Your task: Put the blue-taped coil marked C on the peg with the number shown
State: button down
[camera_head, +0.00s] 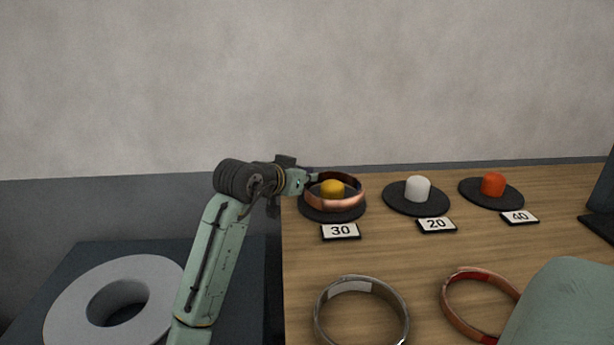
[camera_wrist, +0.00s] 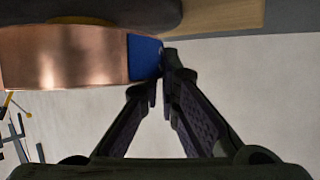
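The copper coil (camera_head: 348,204) is around the yellow peg (camera_head: 332,188) on the black disc above the card 30 (camera_head: 340,231). I cannot tell whether it rests on the disc. Its blue tape (camera_wrist: 144,57) shows in the wrist view at the end of the copper band (camera_wrist: 70,57); no letter C is visible. My gripper (camera_head: 306,181) is at the coil's left side in the head view. In the wrist view its fingers (camera_wrist: 161,72) close together on the blue-taped wall. The white peg (camera_head: 418,188) has card 20 (camera_head: 436,224), and the orange peg (camera_head: 493,184) has card 40 (camera_head: 519,217); both are empty.
A silver-coloured coil with a pale label (camera_head: 361,322) and a red-taped copper coil (camera_head: 474,310) lie on the wooden table's front part. A large grey ring (camera_head: 70,300) is at lower left. A dark object (camera_head: 600,212) stands at the right edge.

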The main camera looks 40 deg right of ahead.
jog(key=c, duration=1.7)
grip_release()
jog(key=v, duration=1.2)
jog(key=shift+a, duration=0.1)
